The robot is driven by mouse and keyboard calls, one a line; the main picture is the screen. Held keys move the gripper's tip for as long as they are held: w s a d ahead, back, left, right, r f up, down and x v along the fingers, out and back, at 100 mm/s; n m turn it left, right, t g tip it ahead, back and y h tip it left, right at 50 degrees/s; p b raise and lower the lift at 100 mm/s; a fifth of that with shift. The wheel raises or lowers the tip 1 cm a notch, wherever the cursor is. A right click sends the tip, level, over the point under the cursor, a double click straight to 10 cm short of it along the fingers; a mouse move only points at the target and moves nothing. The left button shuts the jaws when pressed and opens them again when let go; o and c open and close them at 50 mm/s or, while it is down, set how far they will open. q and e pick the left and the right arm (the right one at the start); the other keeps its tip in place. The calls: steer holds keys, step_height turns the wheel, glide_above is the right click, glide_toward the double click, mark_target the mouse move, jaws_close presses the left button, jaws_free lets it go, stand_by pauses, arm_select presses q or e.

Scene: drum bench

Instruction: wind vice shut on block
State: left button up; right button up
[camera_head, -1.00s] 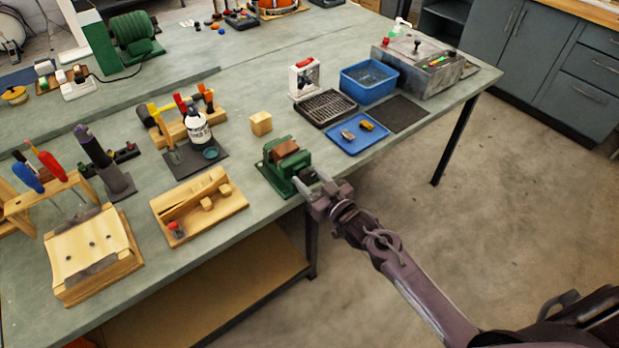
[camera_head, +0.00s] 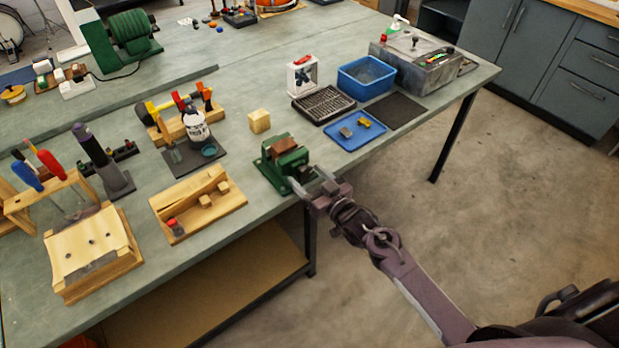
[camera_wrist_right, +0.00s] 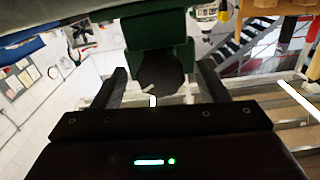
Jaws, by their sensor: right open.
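The green vice (camera_head: 287,170) stands at the bench's front edge, with a brown piece (camera_head: 283,145) at its jaws. I cannot tell whether that piece is jaw lining or something held. A pale wooden block (camera_head: 260,121) sits on the bench just behind the vice, apart from it. My right gripper (camera_head: 306,181) is open at the vice's front end. In the right wrist view the dark round end (camera_wrist_right: 163,72) of the vice lies between the spread fingers, with gaps on both sides. My left gripper is not in view.
A wooden tray (camera_head: 235,203) with small blocks lies left of the vice. A blue tray (camera_head: 340,142), a dark grille (camera_head: 323,106) and a blue bin (camera_head: 367,76) stand to its right. The floor in front of the bench is clear.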

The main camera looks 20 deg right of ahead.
steer(key=b+v, duration=0.1)
steer(key=v, duration=0.6)
steer(key=shift+s+d, duration=0.15)
steer(key=shift+s, duration=0.2)
